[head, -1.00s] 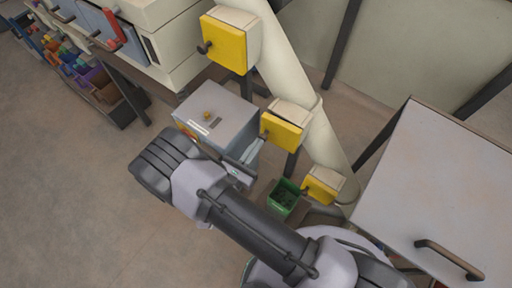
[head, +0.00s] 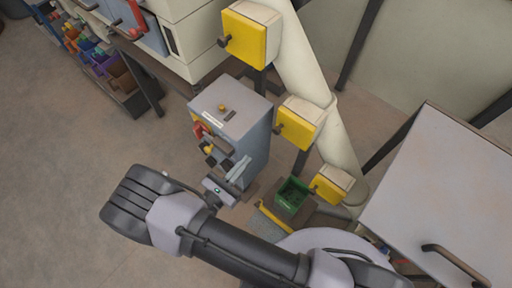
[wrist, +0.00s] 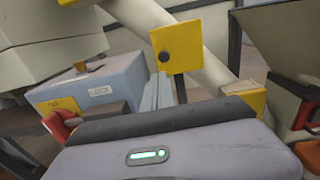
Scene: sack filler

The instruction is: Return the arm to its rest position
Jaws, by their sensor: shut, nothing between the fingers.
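My arm (head: 236,239) crosses the lower part of the head view, with its dark, rounded joint at the left. My gripper (head: 242,164) points up and to the right, in front of the grey control cabinet (head: 258,146). Its two pale fingers are shut together with nothing between them. In the wrist view my gripper (wrist: 158,80) stands upright behind the grey wrist housing, which shows a green light. The cabinet (wrist: 108,88) is to the left of the fingers there. I cannot tell the exact gap between fingers and cabinet.
A sloping cream pipe (head: 309,73) carries boxes with yellow fronts (head: 244,37). A green bin (head: 291,197) stands near its foot. A pale worktop (head: 447,180) with a handle fills the right. Shelves of coloured items (head: 98,55) are upper left. Floor at left is clear.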

